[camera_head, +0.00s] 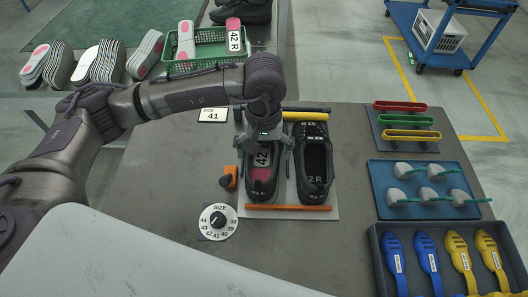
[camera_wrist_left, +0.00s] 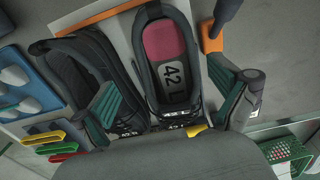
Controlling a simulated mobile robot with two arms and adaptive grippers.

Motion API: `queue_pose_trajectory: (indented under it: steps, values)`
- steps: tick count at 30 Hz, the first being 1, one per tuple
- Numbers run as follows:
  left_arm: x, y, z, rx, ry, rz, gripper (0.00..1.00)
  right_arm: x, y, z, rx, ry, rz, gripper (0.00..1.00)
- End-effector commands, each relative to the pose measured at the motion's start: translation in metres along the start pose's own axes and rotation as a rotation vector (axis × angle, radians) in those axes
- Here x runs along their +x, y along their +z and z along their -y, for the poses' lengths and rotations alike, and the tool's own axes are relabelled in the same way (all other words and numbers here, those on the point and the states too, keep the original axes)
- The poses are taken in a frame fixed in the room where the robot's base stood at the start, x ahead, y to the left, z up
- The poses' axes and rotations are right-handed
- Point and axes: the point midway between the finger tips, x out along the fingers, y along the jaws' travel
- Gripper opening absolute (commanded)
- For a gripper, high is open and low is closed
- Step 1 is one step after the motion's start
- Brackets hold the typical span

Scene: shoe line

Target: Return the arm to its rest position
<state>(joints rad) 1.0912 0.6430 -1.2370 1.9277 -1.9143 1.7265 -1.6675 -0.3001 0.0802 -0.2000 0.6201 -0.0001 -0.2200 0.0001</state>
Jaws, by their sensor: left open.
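My left arm comes in from the left in the head view, and its left gripper (camera_head: 265,146) is over the left black shoe (camera_head: 262,188). In the left wrist view the gripper (camera_wrist_left: 172,100) is open, one finger on each side of that shoe (camera_wrist_left: 155,50). An insole with a pink patch and "42 L" (camera_wrist_left: 173,75) lies inside the shoe. I cannot tell whether the fingers touch it. The right black shoe (camera_head: 313,165), marked 42 R, stands beside it. My right gripper is not in view.
The shoes stand on a pale board between a yellow bar (camera_head: 306,115) and an orange bar (camera_head: 288,208). A size dial (camera_head: 217,221) and orange block (camera_head: 228,177) are left. A green basket (camera_head: 208,50) stands behind.

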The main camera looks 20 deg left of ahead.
Motion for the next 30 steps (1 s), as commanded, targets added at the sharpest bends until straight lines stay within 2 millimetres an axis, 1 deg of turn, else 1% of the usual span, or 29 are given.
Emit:
queue_pose_trajectory:
  steps: [1,3,18,23,30]
  values:
    - [-0.006,0.0,0.0,0.0,0.0,-0.001,0.98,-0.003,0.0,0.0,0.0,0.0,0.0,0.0]
    - [-0.012,0.0,0.0,0.0,0.0,-0.001,0.98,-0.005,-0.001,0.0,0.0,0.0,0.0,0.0]
    - [-0.051,0.0,0.0,0.001,-0.001,-0.001,0.98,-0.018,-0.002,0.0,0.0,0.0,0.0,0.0]
    - [-0.057,0.0,0.0,0.001,-0.001,0.0,0.98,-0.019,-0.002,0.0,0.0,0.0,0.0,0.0]
    - [-0.057,0.0,0.0,0.001,-0.001,0.0,0.98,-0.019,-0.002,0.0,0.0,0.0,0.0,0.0]
